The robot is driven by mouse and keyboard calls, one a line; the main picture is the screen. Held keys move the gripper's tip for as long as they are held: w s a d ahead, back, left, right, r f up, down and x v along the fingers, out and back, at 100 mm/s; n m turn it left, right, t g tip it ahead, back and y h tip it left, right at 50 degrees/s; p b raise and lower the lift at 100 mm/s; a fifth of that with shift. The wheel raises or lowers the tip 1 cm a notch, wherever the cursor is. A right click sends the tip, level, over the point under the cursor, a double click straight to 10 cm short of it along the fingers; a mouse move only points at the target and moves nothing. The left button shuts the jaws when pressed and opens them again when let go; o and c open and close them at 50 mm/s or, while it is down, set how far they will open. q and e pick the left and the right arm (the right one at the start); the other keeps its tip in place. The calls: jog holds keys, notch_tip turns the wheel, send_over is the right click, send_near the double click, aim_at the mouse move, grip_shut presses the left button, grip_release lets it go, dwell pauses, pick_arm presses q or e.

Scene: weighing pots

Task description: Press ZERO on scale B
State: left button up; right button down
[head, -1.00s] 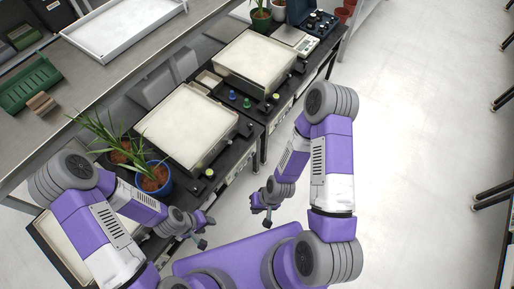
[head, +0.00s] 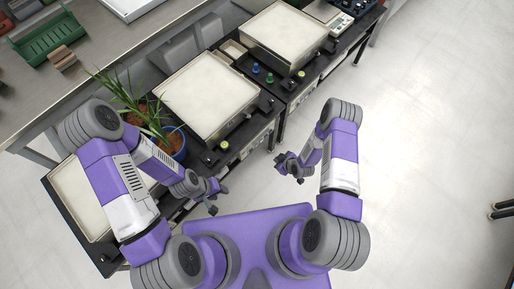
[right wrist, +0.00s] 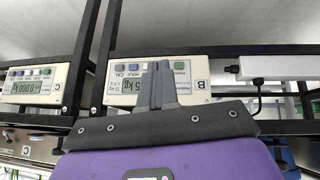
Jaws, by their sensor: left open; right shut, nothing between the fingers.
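Scale B's indicator (right wrist: 195,82) is in the right wrist view, upside down, with its letter B at the right. In the head view my right gripper (head: 287,164) is off the bench's front side. My left gripper (head: 217,196) is open and empty near the bench edge.
Scale C's indicator (right wrist: 32,84) is left of B in the wrist view. A white box (right wrist: 280,67) with a cable is at the right. In the head view, pale platforms (head: 208,93) and a potted plant (head: 168,140) stand on the dark bench.

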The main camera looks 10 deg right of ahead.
aim_at(256, 146)
notch_tip(256, 146, down, 8)
jog(key=w+n+t+y+b, duration=0.1)
jog(key=w+n+t+y, duration=0.1)
jog(key=n, duration=0.7)
jog(key=shift+d+f+t, duration=0.2)
jog(key=shift+d+t, duration=0.05)
jog(key=shift+t, duration=0.25)
jog(key=w+a+b, duration=0.3)
jog(key=w+a, duration=0.2)
jog(key=w, duration=0.2)
jog(key=shift+a, duration=0.2)
jog(key=shift+w+a, duration=0.1)
dwell(1.0)
jog(key=shift+w+a, duration=0.2)
jog(key=shift+w, duration=0.05)
